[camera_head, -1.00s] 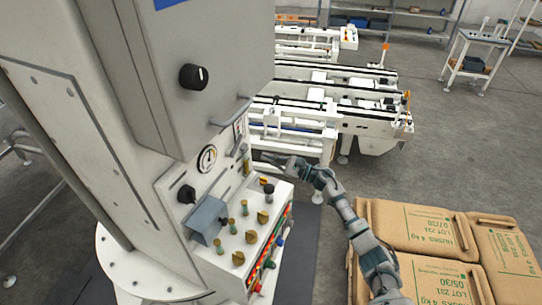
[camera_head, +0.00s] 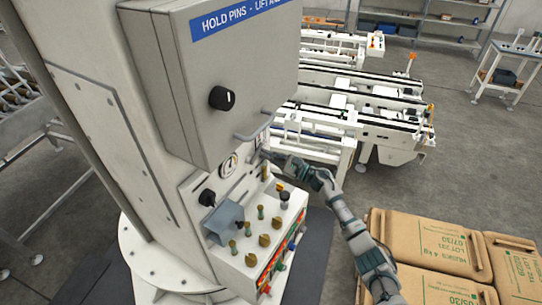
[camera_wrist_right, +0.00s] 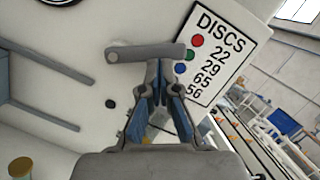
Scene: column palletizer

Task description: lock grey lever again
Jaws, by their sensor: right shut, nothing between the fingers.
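In the head view my right gripper (camera_head: 268,157) reaches the column's side beside the gauge (camera_head: 228,166), where the lever is hard to make out. My left gripper is not in view.
Below the gripper is a console (camera_head: 250,255) with several brass knobs, a black-topped knob (camera_head: 284,198) and a grey-blue hood (camera_head: 222,220). A cabinet (camera_head: 245,85) overhangs it. Sacks (camera_head: 425,248) lie at the lower right, and a conveyor (camera_head: 370,115) stands behind.

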